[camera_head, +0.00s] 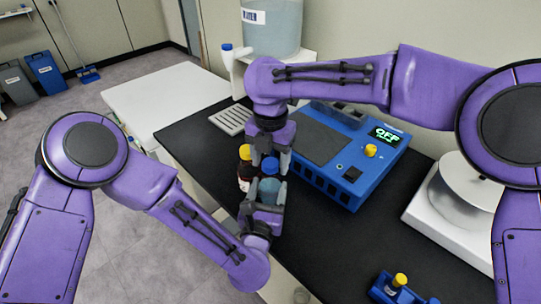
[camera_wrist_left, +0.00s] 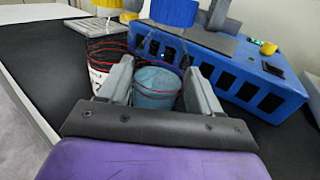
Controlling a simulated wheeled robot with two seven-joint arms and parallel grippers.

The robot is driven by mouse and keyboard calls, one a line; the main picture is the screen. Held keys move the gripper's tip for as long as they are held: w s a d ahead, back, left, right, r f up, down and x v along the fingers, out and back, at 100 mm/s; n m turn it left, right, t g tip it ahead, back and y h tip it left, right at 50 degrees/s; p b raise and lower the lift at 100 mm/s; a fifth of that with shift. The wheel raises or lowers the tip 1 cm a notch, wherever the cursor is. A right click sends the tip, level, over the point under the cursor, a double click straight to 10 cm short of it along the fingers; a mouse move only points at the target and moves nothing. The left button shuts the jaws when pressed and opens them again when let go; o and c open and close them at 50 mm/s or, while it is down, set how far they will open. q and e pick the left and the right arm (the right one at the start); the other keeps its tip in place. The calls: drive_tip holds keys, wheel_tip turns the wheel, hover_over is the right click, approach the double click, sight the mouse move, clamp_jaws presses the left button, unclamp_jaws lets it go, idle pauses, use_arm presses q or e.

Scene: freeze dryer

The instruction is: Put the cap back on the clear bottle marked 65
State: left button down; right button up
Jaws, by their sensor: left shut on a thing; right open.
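The clear bottle (camera_head: 268,188) holds blue-green liquid and stands upright between the fingers of my left gripper (camera_head: 265,208). It also shows in the left wrist view (camera_wrist_left: 156,88); I cannot read a 65 on it. The blue cap (camera_head: 270,165) is at the top of this bottle, and in the wrist view the cap (camera_wrist_left: 174,12) is above the clear upper part. I cannot tell whether it is fully seated. My right gripper (camera_head: 270,155) is open, pointing down, with its fingers around or beside the cap.
A dark bottle with a yellow cap (camera_head: 245,152) stands close behind the left gripper. The blue device (camera_head: 345,170) with an OFF display is just right. A white balance-like unit (camera_head: 450,215) and blue rack (camera_head: 390,288) are farther right. The black counter (camera_head: 195,140) is clear at left.

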drive_tip(key=c, duration=1.1)
drive_tip(key=m, duration=0.4)
drive_tip(key=shift+m, duration=0.4)
drive_tip(key=m, duration=1.5)
drive_tip(key=o, duration=1.2)
drive_tip(key=shift+c, duration=0.2)
drive_tip(key=shift+r, duration=0.1)
